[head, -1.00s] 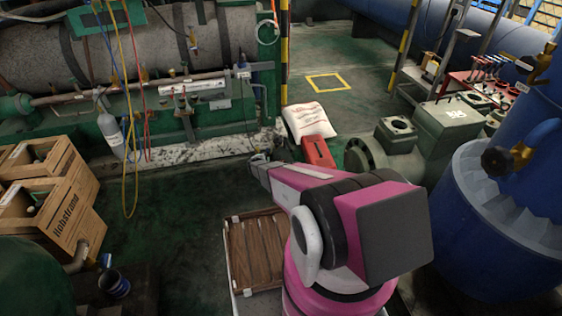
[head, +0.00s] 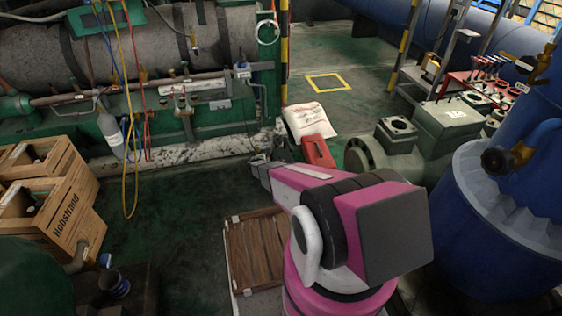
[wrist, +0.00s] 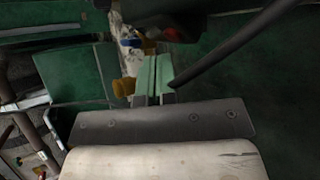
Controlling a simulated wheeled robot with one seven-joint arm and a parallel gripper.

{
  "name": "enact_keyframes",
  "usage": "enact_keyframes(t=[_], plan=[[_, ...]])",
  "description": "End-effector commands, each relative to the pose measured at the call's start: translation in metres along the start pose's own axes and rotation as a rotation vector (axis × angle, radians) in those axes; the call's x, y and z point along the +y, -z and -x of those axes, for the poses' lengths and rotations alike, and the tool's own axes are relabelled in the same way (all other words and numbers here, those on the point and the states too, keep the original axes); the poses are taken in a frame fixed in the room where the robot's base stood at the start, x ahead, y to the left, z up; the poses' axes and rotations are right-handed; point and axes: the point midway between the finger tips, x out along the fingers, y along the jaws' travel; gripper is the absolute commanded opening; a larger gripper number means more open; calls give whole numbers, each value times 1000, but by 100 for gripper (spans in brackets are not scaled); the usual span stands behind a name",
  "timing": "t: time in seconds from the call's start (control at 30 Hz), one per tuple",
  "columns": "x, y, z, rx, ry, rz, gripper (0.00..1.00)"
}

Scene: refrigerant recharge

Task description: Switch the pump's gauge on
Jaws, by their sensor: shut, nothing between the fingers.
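I cannot pick out the pump's gauge or its switch for certain in either view. A green pump-like machine (head: 400,145) with a flanged casing stands on the floor right of centre in the head view. My gripper (head: 258,160) is at the far end of my pink arm, low in front of the long green machine; it is small and dark there. In the wrist view my gripper (wrist: 152,78) shows pale fingers shut together with nothing between them. A yellow knob-like part (wrist: 124,87) lies just left of the fingers, and a dark hose (wrist: 235,45) runs to their right.
A white bag (head: 308,120) and a red box (head: 318,151) lie beyond my gripper. Wooden crates (head: 75,215) stand at left, with hanging hoses (head: 128,110) behind. A wooden-slatted pallet (head: 255,250) is below my arm. Blue vessels (head: 500,215) stand at right.

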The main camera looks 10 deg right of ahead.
Motion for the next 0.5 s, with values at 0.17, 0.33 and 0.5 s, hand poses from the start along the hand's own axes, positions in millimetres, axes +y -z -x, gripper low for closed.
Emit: enact_keyframes(t=[0.17,0.33,0.5], plan=[[-3,-3,-4,0,0,0,0],[-3,-3,-5,0,0,0,0],[-3,-4,-5,0,0,0,0]])
